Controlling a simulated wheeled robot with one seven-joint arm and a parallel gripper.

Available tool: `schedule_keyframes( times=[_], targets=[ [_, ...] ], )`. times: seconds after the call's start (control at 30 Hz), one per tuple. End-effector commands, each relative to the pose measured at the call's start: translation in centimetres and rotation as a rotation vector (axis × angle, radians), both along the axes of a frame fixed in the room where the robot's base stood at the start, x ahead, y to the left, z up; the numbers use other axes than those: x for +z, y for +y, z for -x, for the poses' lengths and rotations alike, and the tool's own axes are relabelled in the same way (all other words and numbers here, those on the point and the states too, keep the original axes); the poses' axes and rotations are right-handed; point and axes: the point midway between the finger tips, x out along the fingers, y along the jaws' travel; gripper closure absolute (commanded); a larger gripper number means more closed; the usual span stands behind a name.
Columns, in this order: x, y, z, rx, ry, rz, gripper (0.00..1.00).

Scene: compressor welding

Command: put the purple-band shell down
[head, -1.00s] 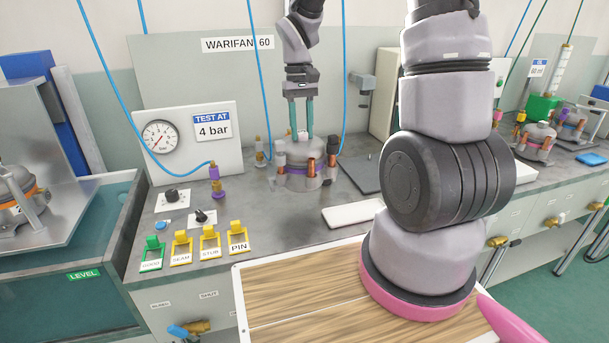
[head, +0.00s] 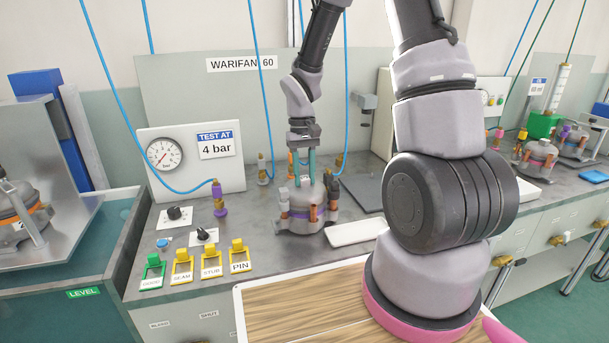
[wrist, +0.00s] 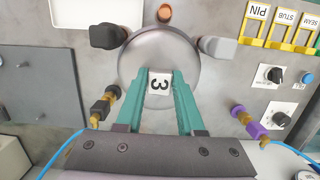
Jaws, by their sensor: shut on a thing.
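The purple-band shell (head: 304,194) is a grey domed metal can with a purple band and copper, dark and grey stubs around its side. It is upright over the front part of the grey bench, left of a white tray; I cannot tell whether its base touches the bench. My gripper (head: 305,183) points down with its teal fingers shut on the top of the shell. In the wrist view the dome (wrist: 160,101) shows from above with a "3" label (wrist: 160,84) between the fingers.
The bench (head: 270,255) carries a pressure gauge panel (head: 180,178), knobs and yellow and green tagged switches (head: 210,260) at left. The white tray (head: 356,231) lies close right. Brass fittings (head: 262,170) stand behind. My upper arm blocks the right middle.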

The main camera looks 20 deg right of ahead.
Motion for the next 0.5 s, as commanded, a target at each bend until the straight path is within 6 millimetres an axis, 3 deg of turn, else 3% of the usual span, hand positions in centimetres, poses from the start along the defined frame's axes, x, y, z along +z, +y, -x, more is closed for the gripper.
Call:
schedule_keyframes(
  times=[0.03, 0.1, 0.5],
  targets=[
    [-0.08, 0.01, 0.01, 0.0, 0.0, 0.0, 0.55],
    [-0.06, 0.01, 0.01, 0.0, 0.0, 0.0, 0.33],
    [0.54, -0.02, -0.09, 0.0, -0.002, 0.0, 0.33]
  ],
)
